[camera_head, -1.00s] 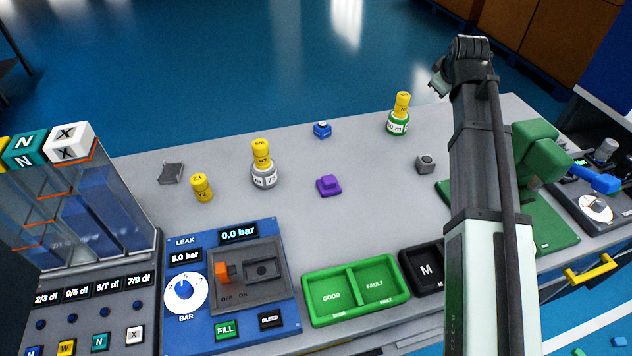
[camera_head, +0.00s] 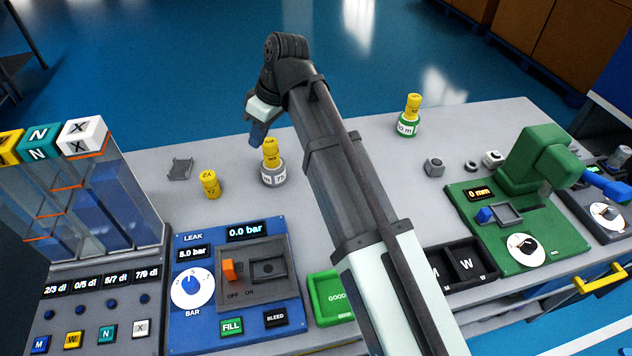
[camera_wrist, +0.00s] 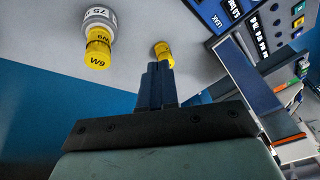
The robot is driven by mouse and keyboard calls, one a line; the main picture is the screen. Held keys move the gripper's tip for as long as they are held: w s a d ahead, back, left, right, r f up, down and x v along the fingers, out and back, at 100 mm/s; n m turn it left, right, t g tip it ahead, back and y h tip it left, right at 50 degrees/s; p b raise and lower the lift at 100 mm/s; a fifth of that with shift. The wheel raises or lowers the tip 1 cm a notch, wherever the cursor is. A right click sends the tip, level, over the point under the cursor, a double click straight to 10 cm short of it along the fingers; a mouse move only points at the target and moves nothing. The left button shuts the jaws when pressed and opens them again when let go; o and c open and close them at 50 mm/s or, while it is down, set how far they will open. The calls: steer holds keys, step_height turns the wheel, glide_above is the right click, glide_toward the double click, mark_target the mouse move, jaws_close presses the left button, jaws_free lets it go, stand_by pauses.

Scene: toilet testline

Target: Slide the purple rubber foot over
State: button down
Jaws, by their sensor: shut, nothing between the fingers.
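The purple rubber foot does not show in either view now; my arm covers the middle of the bench where it lay. My gripper (camera_head: 257,136) is above the back of the bench, just behind and left of the grey weight with a yellow top (camera_head: 273,172). In the wrist view my gripper (camera_wrist: 158,70) has its dark fingers together, with nothing between them. In that view the grey weight (camera_wrist: 98,18) is on the left and a yellow W-marked piece (camera_wrist: 163,52) is just beyond the fingertips.
A yellow piece (camera_head: 209,184) and a grey bracket (camera_head: 180,168) stand on the left. The blue leak panel (camera_head: 210,330), green tray (camera_head: 322,295) and black tray (camera_head: 470,270) line the front. A green-based weight (camera_head: 408,122) and green press (camera_head: 535,160) are at right.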

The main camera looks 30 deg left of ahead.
steer(key=s+a+f+n+t+h, duration=0.1)
steer(key=s+a+f+n+h, duration=0.1)
steer(key=s+f+n+h, duration=0.15)
steer(key=w+d+f+n+t+h, duration=0.1)
steer(key=w+d+f+t+h, duration=0.1)
steer(key=w+f, duration=0.3)
steer(key=w+d+f+n+t+h, duration=0.1)
steer(key=w+d+f+t+h, duration=0.1)
steer(key=f, duration=0.5)
steer(key=w+d+f+n+t+h, duration=0.2)
steer(key=w+d+f, duration=0.3)
steer(key=w, duration=0.3)
steer(key=shift+w+d+f+t+h, duration=0.1)
steer(key=shift+d+f+t+h, duration=0.35)
steer(key=shift+t, duration=0.45)
steer(key=shift+a, duration=0.1)
steer(key=w+d, duration=1.4)
steer(key=shift+w+d, duration=0.2)
steer(key=shift+d, duration=0.05)
